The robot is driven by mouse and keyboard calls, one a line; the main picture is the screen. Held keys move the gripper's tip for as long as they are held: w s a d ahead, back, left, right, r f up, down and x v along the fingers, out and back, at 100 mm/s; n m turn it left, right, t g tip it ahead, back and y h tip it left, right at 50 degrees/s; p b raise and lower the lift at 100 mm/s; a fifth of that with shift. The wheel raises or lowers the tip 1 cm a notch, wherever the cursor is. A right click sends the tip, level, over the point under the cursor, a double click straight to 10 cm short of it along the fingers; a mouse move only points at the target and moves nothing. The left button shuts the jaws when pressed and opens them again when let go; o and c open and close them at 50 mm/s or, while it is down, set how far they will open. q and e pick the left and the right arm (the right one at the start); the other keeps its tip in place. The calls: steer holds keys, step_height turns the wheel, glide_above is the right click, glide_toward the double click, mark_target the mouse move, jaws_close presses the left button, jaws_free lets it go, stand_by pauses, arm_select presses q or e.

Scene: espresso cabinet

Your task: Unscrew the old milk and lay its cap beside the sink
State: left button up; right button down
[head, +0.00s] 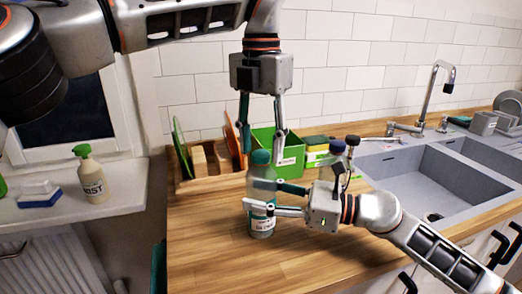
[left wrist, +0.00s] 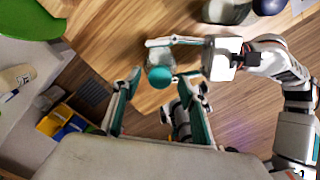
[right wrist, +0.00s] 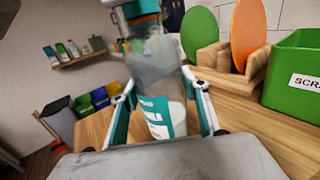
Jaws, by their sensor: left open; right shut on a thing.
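The milk bottle (head: 262,222) is clear with a teal and white label and stands upright over the wooden counter, its base seemingly on the wood. Its teal cap (head: 261,157) is on top; the cap also shows in the left wrist view (left wrist: 160,77). My right gripper (head: 262,198) is shut on the bottle's body from the right side. In the right wrist view the bottle (right wrist: 158,75) is between its fingers. My left gripper (head: 262,146) points down from above, open, with its fingers on either side of the cap and apparently apart from it. The grey sink (head: 400,172) is at the right.
A green bin (head: 288,158) and a wooden rack with boards (head: 200,162) stand behind the bottle. Sponges (head: 318,150) and dark-topped bottles (head: 338,147) are near my right gripper. The front counter (head: 210,255) is clear. A spray bottle (head: 92,182) stands on the left sill.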

arm_select(q)
steer(key=shift+r, duration=1.4)
steer(key=shift+c, duration=0.6)
steer(key=shift+r+m, duration=1.55)
steer(key=shift+m, duration=0.15)
steer(key=shift+f, duration=3.9)
jaws_close()
